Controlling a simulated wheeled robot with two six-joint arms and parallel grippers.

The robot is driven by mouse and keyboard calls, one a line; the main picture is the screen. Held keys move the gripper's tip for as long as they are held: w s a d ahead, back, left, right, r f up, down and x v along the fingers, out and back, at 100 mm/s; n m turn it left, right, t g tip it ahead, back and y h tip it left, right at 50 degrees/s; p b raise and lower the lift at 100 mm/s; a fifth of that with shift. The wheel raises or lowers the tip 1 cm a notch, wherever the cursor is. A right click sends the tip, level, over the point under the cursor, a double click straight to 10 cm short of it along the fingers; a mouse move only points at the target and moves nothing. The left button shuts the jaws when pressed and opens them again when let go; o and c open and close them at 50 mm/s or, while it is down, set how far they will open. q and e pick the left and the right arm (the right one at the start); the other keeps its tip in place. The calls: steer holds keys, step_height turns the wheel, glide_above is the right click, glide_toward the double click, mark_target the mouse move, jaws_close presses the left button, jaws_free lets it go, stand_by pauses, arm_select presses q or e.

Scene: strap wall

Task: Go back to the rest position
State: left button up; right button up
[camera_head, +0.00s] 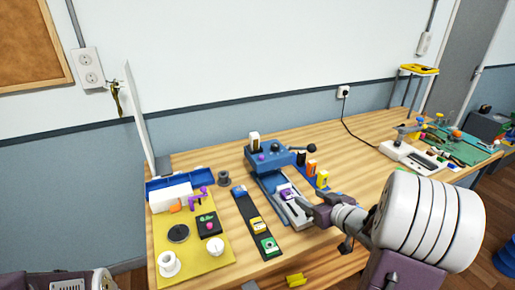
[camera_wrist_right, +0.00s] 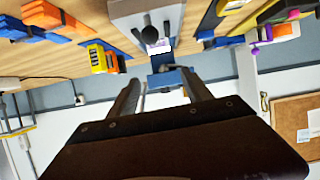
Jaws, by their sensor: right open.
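My right gripper (camera_head: 318,212) reaches in from the right above the wooden table, near the front of a blue and grey bench device (camera_head: 268,160). In the right wrist view my right gripper (camera_wrist_right: 162,88) has its two fingers well apart, with nothing held between them. The device's grey slide (camera_wrist_right: 145,18) and its blue part (camera_wrist_right: 172,78) show beyond the fingers. A small purple piece (camera_head: 286,193) sits on the slide, close to the gripper in the head view; I cannot tell if they touch. My left gripper is not in view.
A yellow mat (camera_head: 218,252) with small parts lies at the left, beside a dark strip (camera_head: 246,212) holding coloured blocks. Orange and yellow blocks (camera_head: 323,180) stand right of the device. A green mat (camera_head: 458,148) lies far right. Bare table (camera_head: 365,170) lies between.

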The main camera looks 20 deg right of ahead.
steer(key=w+a+r+n+g+y+p, duration=0.1)
steer(key=w+a+r+y+p, duration=0.15)
steer(key=a, duration=0.55)
steer(key=w+a+r+n+y+p, duration=0.1)
steer(key=w+a+r+n+p, duration=0.15)
steer(key=a, duration=0.55)
steer(key=s+f+m+g+h, duration=0.1)
steer(key=s+f+g, duration=0.1)
steer(key=s+f, duration=0.1)
steer(key=s+f+m+g+h+p, duration=0.1)
steer(key=s+f+m+g+h, duration=0.1)
steer(key=s, duration=0.3)
steer(key=s+f+m+g+h, duration=0.1)
steer(key=s+f+g, duration=0.2)
steer(key=s+f, duration=0.1)
steer(key=shift+s+d+m+g+h+p, duration=0.15)
steer(key=shift+s+m+g+h+p, duration=0.25)
steer(key=shift+s, duration=0.1)
steer(key=s+f+g, duration=0.1)
steer(key=s+g, duration=0.2)
steer(key=s, duration=0.3)
steer(key=shift+s+a+f, duration=0.35)
steer(key=shift+y, duration=0.25)
